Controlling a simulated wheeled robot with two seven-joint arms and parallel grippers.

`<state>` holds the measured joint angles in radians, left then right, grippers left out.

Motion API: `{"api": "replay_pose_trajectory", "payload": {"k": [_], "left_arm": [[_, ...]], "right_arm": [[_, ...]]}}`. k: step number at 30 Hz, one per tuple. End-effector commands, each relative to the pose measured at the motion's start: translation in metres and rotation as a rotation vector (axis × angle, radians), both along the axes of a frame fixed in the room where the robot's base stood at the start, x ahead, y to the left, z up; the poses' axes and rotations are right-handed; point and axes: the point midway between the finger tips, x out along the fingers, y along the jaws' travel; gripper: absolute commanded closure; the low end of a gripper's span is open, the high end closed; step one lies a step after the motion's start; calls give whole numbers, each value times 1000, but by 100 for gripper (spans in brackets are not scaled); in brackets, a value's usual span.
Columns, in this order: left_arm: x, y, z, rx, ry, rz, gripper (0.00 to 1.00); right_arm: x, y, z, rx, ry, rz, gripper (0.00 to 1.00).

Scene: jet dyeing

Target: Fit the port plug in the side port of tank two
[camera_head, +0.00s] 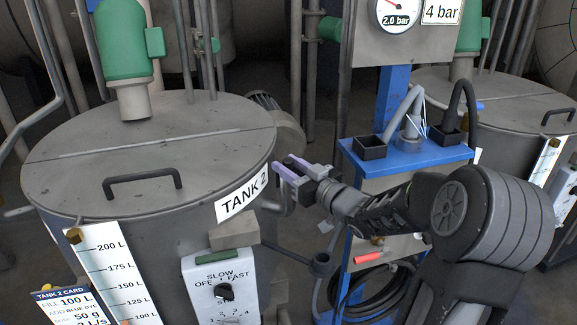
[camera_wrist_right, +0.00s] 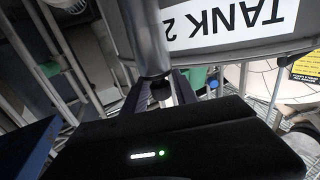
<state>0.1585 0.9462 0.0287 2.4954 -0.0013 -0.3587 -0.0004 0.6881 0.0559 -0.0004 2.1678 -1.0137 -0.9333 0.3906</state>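Tank two (camera_head: 130,195) is the large grey vessel at the left in the head view, with a "TANK 2" label (camera_head: 242,197) on its side. My right gripper (camera_head: 291,168) is beside the tank's right side, close to the label. Its two pale purple fingers are a little apart. In the wrist view a grey pipe stub (camera_wrist_right: 148,38) comes down to the fingers, and a small dark piece (camera_wrist_right: 164,90) shows between them. I cannot tell whether this is the port plug or whether the fingers press on it. My left gripper is not in view.
A blue stand (camera_head: 410,157) with a black open box (camera_head: 369,148) and hoses is right of the tank, behind my right arm. A switch box (camera_head: 222,290) and a level scale (camera_head: 112,270) are on the tank's front. Another tank (camera_head: 510,95) stands at the right.

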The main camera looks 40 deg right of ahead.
Motion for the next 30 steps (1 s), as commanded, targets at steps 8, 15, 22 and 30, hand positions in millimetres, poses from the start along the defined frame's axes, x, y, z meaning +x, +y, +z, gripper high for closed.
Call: {"api": "replay_pose_trajectory", "payload": {"k": [8, 15, 22, 30], "left_arm": [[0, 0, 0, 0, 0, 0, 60], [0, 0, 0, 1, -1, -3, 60], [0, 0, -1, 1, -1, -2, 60], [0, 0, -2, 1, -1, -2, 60]], "right_arm": [[0, 0, 0, 0, 0, 0, 50], [-3, -1, 0, -1, 0, -1, 50], [-31, -3, 0, -1, 0, -2, 50], [-72, -6, 0, 0, 0, -3, 50]]}}
